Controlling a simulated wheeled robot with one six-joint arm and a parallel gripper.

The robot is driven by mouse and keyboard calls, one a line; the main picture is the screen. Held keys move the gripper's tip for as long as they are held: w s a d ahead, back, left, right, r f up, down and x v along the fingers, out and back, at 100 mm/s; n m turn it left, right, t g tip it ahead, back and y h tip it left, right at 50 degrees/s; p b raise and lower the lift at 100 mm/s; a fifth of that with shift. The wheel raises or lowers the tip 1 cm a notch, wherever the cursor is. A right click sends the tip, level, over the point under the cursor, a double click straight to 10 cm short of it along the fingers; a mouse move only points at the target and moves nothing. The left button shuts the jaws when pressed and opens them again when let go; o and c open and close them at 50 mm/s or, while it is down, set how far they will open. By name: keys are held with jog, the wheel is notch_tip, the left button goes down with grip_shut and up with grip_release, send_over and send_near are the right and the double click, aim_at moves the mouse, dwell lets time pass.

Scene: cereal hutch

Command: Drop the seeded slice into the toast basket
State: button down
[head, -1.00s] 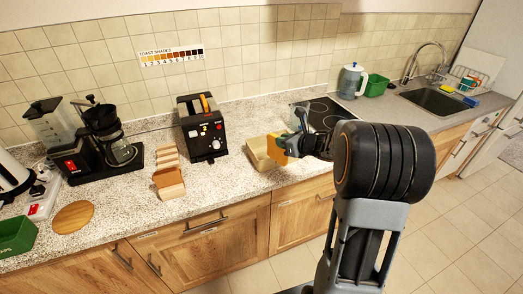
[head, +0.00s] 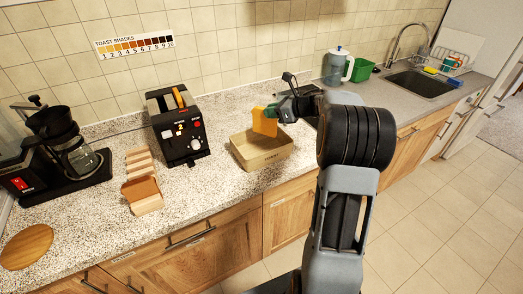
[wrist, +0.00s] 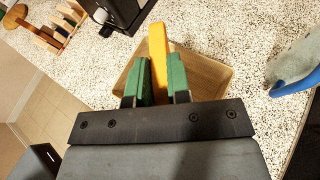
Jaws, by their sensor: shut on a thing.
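My gripper (head: 284,110) is shut on a golden-orange bread slice (head: 265,121), held upright by one side. Seeds on the slice are too small to make out. The toast basket (head: 262,160) is a tan, open, shallow box on the counter. In the head view, the slice hangs over the back part of the basket, its lower edge near the rim height. In the wrist view, the slice (wrist: 159,55) shows edge-on between the two green fingers (wrist: 162,88), with the basket floor (wrist: 205,75) behind it. The basket looks empty where visible.
A black toaster (head: 178,130) stands left of the basket, with an orange piece on top. Farther left are a wooden rack (head: 141,180) with bread, and a coffee maker (head: 65,160). A pitcher (head: 338,66) and green bin (head: 363,69) stand back right.

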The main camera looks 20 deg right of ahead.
jog(key=shift+f+b, duration=0.3)
jog(key=shift+f, duration=0.75)
jog(key=c, duration=1)
grip_release()
jog(key=shift+s+d, duration=0.1)
jog(key=b+v, duration=0.2)
jog(key=v, duration=1.1)
jog(key=shift+s+d+r, duration=0.2)
jog(key=shift+s+d, duration=0.05)
